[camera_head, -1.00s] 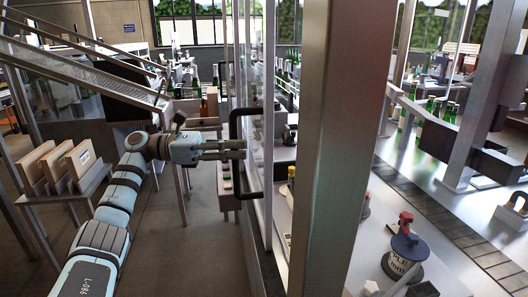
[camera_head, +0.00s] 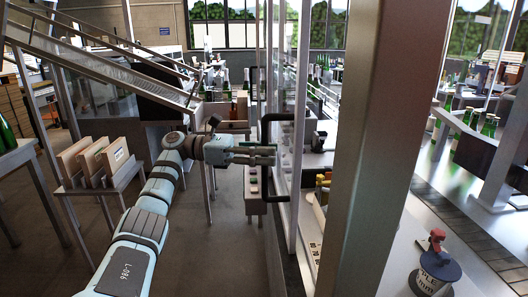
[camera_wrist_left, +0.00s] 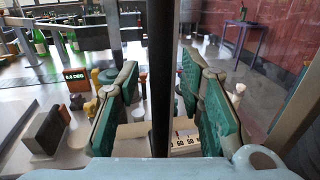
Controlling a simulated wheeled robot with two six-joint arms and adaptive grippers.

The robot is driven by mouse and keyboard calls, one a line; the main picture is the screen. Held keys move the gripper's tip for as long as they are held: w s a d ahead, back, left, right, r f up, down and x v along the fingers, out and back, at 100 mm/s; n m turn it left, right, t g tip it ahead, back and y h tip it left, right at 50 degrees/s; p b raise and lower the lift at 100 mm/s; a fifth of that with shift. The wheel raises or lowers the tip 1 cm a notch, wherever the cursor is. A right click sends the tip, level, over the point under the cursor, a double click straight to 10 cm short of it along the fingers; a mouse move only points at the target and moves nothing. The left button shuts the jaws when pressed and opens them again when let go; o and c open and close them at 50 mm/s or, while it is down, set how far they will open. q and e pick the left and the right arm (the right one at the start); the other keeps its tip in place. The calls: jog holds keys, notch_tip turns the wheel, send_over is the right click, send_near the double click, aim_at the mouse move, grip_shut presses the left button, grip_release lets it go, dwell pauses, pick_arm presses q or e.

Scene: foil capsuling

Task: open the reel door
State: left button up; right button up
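The reel door (camera_head: 284,85) is a tall clear panel seen nearly edge-on in the head view, left of a thick metal post. Its black C-shaped handle (camera_head: 268,185) stands out toward the left. My left gripper (camera_head: 268,154) reaches in from the left at mid-height of the handle. In the left wrist view the handle (camera_wrist_left: 162,40) is a dark upright bar between the two green-padded fingers of my left gripper (camera_wrist_left: 160,75). Gaps show on both sides of the bar, so the fingers are open around it. My right gripper is in neither view.
The thick metal post (camera_head: 370,150) stands right of the door. A box with buttons (camera_head: 253,190) sits below the gripper. A small table (camera_head: 100,185) with upright wooden boxes stands left of my arm. A reel (camera_head: 436,265) with a red top sits at the lower right.

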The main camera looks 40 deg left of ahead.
pick_arm(q)
jog(key=v, duration=0.7)
jog(key=shift+a, duration=0.25)
